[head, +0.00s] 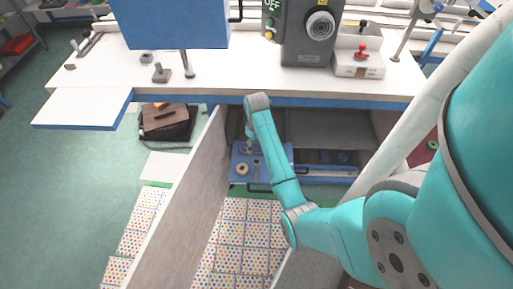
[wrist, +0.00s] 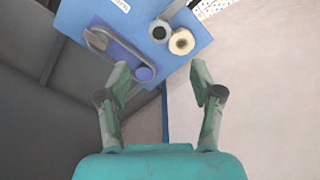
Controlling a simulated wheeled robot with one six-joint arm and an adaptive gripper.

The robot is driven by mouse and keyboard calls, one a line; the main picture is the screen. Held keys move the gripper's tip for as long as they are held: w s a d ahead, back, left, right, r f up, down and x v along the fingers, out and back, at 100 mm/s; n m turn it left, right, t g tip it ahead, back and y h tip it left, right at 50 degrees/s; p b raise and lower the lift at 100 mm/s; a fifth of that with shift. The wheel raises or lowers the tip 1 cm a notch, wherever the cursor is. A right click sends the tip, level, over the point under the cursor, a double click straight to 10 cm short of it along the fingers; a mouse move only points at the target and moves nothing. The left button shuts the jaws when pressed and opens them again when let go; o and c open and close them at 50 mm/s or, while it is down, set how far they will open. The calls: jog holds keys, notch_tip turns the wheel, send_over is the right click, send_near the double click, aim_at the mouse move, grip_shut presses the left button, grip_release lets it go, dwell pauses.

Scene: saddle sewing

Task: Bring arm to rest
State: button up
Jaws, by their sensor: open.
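My gripper (wrist: 160,76) is open in the wrist view, its two fingers apart with nothing between them. In the head view my teal arm reaches forward to the front edge of the sewing table, and the gripper (head: 249,144) hangs below its end, small and partly hidden. The gripper is above a blue surface (head: 240,174) under the table. In the wrist view this blue surface (wrist: 205,48) lies just ahead of the fingertips. A cream roll (wrist: 181,41), a dark-centred round item (wrist: 160,31) and a grey-blue tool (wrist: 115,50) lie on it.
A tall grey panel (head: 190,190) stands left of my arm.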

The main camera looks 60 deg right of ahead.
dwell(0.5)
jog(key=s+a+f+t+h, duration=0.1)
jog(key=a+f, duration=0.5)
jog(key=a, duration=0.2)
jog(key=s+a+n+t+h, duration=0.1)
jog(key=s+a+t, duration=0.2)
jog(key=s+a, duration=0.35)
jog(key=s+a+n+t+h, duration=0.1)
jog(key=s+a+t, duration=0.2)
jog(key=a, duration=0.7)
jog(key=s+a+r+t+y, duration=0.1)
jog(key=s+a+r+t, duration=0.1)
jog(key=s+r, duration=0.3)
jog(key=s+a+r+n+t+y, duration=0.1)
jog(key=s+a+r+t, duration=0.2)
jog(key=r, duration=0.9)
jog(key=s+a+r+t+y, duration=0.1)
jog(key=s+a+r+t, duration=0.2)
jog(key=s+a+r, duration=0.3)
notch_tip(320, 180, up, 3)
jog(key=shift+s+a+r, duration=0.15)
jog(key=shift+s+a, duration=0.1)
jog(key=shift+s, duration=0.9)
